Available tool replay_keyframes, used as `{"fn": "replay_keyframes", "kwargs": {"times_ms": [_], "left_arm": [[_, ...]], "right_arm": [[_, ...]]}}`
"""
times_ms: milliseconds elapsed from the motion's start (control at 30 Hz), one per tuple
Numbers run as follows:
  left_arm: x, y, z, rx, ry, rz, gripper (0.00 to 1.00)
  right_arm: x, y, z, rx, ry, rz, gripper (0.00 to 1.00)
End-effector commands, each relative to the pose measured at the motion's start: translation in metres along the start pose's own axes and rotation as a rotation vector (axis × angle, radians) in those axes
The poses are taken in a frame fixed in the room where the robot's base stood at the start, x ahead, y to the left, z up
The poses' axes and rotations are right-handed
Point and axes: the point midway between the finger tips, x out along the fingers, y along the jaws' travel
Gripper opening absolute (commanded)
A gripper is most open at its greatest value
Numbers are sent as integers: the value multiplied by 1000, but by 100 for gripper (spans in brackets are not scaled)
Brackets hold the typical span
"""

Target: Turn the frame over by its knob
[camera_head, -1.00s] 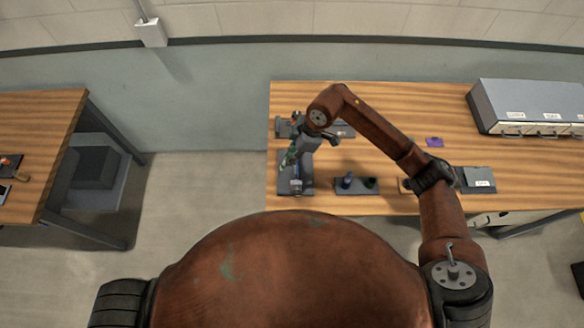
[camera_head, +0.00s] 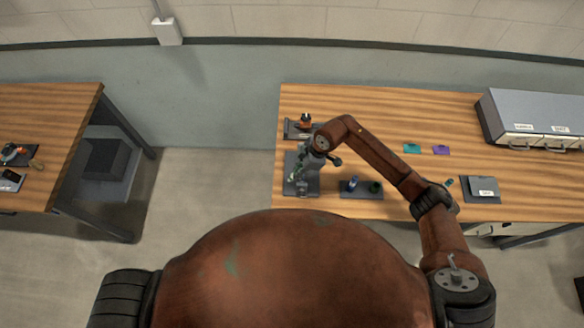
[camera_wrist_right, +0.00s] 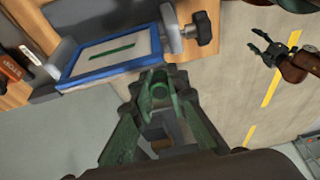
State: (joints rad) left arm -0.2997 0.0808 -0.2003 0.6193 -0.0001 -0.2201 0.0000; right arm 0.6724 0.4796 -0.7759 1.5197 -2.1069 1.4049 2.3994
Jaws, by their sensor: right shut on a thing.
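The frame (camera_wrist_right: 118,50), a pale panel with a blue border and a green bar, lies tilted at upper left in the right wrist view. A dark lobed knob (camera_wrist_right: 202,28) is on a grey mount at its right. My right gripper (camera_wrist_right: 158,78) has green fingers, shut on a small green cylinder (camera_wrist_right: 158,92) just below the frame's near edge; the knob appears apart from the fingertips. In the head view my right gripper (camera_head: 298,172) is over the grey fixture (camera_head: 302,190), which the arm partly hides. My left gripper (camera_wrist_right: 274,48) is open and empty over the floor.
A grey holder (camera_head: 362,193) carries a blue roller (camera_head: 352,184) and a green roller (camera_head: 375,187). A drawer box (camera_head: 535,113) stands at right.

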Motion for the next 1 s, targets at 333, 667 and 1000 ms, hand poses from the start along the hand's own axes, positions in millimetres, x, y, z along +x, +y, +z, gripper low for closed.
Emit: {"fn": "replay_keyframes", "kwargs": {"times_ms": [333,667,1000], "left_arm": [[-1,0,0,-1,0,0,49],[1,1,0,-1,0,1,49],[9,1,1,-1,0,1,49]], "right_arm": [[-2,0,3,-1,2,0,0],[-2,0,7,2,43,0,0],[-5,-1,21,7,219,-2,0]]}}
